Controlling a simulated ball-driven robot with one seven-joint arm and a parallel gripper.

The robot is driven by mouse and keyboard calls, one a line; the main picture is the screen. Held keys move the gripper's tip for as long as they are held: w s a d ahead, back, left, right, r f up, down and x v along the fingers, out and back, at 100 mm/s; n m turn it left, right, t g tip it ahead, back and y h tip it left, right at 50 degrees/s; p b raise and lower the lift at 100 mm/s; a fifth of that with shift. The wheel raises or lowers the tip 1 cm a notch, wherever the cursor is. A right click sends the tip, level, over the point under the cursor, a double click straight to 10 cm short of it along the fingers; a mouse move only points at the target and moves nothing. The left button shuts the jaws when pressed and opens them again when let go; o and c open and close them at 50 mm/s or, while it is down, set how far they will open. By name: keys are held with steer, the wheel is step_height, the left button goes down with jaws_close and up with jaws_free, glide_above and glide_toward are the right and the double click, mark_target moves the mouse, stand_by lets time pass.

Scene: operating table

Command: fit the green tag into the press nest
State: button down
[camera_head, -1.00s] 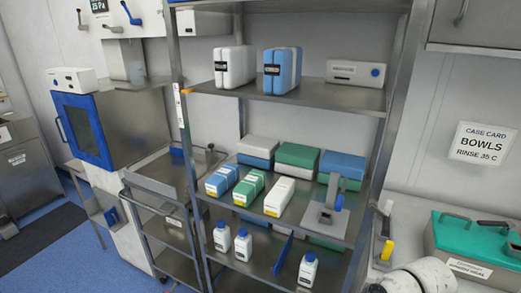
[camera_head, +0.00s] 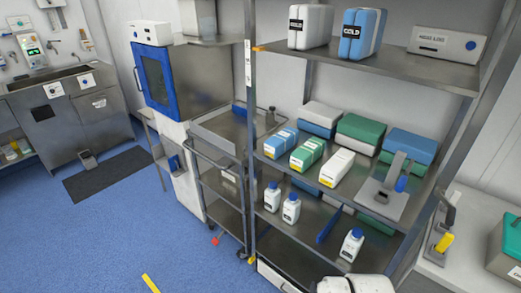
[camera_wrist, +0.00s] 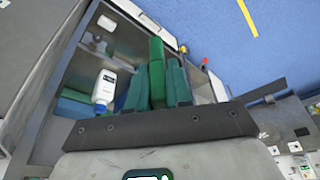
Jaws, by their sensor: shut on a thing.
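In the wrist view my gripper (camera_wrist: 156,95) has two teal fingers, shut on an upright green piece that I take for the green tag (camera_wrist: 157,72). Its lower part is hidden between the fingers. In the head view, a grey press-like fixture (camera_head: 383,199) with an upright lever and blue knob stands at the right of the middle shelf. My gripper is outside the head view.
The steel rack (camera_head: 251,150) holds boxes, cartons and white bottles (camera_head: 291,209). A steel cart (camera_head: 222,190) stands left of it, beside a blue-framed cabinet (camera_head: 154,77). A sink (camera_head: 65,95) and dark mat (camera_head: 108,172) are far left. Blue floor (camera_head: 100,235) is open there.

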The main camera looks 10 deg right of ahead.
steer(key=shift+m, duration=0.4)
steer(key=shift+w+a+f, duration=0.2)
steer(key=shift+a+f, duration=1.2)
steer(key=shift+a, duration=0.05)
steer(key=shift+w+r, duration=0.1)
